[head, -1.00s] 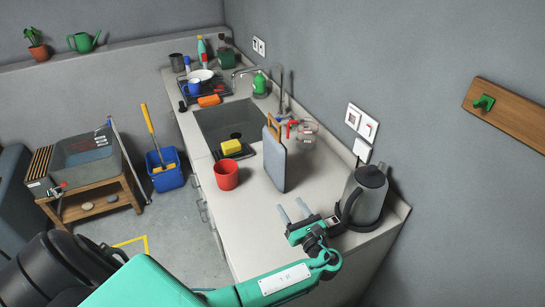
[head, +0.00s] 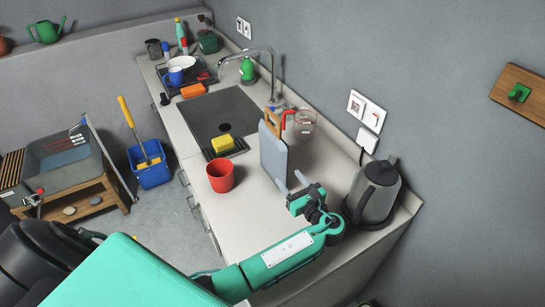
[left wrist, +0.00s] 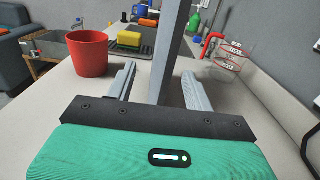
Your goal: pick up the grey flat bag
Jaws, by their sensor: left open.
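The grey flat bag (head: 273,155) stands upright on the counter, a thin slab with a tan wooden-looking handle on top. In the left wrist view the bag (left wrist: 171,50) shows edge-on, as a tall narrow strip lined up between my fingers. My left gripper (head: 289,179) is open and empty at the near side of the bag, low over the counter. In the left wrist view the gripper's two grey fingers (left wrist: 158,75) lie one on each side of the strip. I cannot tell whether the fingertips overlap its edge. My right gripper is out of view.
A red cup (head: 220,176) stands left of the bag, and a clear jug with a red handle (head: 301,125) stands behind it. A dark kettle (head: 374,190) is close to the right of my gripper. The sink (head: 222,115) lies farther back, with a yellow sponge (head: 222,142) at its near edge.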

